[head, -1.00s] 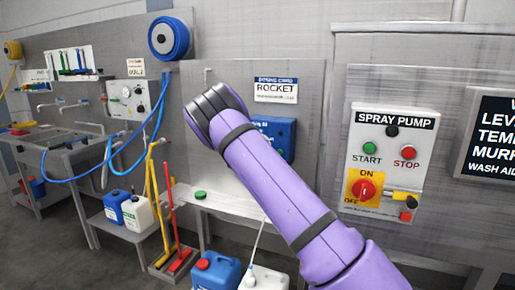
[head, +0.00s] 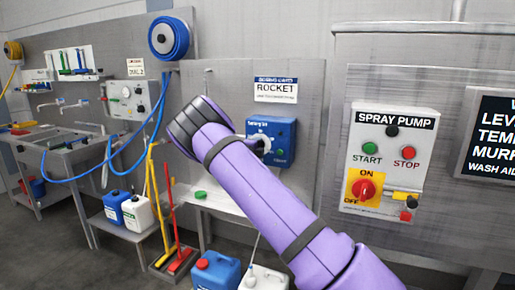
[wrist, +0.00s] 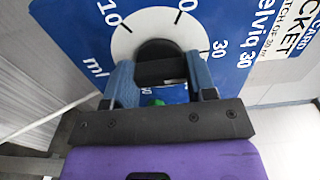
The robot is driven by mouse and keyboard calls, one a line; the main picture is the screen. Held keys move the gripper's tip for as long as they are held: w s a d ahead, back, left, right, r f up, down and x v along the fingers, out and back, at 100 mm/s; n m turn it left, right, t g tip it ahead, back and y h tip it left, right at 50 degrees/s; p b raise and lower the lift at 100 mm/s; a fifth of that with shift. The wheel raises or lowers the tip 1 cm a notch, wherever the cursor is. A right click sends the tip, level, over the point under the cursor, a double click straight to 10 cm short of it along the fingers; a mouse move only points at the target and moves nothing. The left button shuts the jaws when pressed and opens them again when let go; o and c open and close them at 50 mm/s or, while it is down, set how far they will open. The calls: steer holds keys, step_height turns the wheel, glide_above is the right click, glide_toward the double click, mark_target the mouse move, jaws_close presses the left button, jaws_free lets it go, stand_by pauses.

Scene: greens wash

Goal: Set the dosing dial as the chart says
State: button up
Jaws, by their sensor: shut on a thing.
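The blue dosing unit (head: 283,128) is on the grey wall panel, partly covered by my purple arm. In the wrist view its blue face (wrist: 75,22) carries a white dial scale (wrist: 125,38) with marks reading 0, 10, 30 and "ml". The dial's black knob (wrist: 157,48) is between the two blue-grey fingers of my gripper (wrist: 160,72), which is shut on it. The knob's pointer and its exact setting cannot be made out.
A spray pump panel (head: 390,155) with green and red buttons and a red switch is to the right. Blue and white jugs (head: 216,272) stand below the unit. A green object (head: 200,195) lies on the shelf below.

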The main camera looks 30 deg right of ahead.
stand_by(0.3)
steer(key=o, duration=0.9)
steer(key=shift+o, duration=0.2)
steer(key=shift+a, duration=0.15)
steer(key=v, duration=1)
steer(key=shift+s+a, duration=0.2)
steer(key=shift+s, duration=0.1)
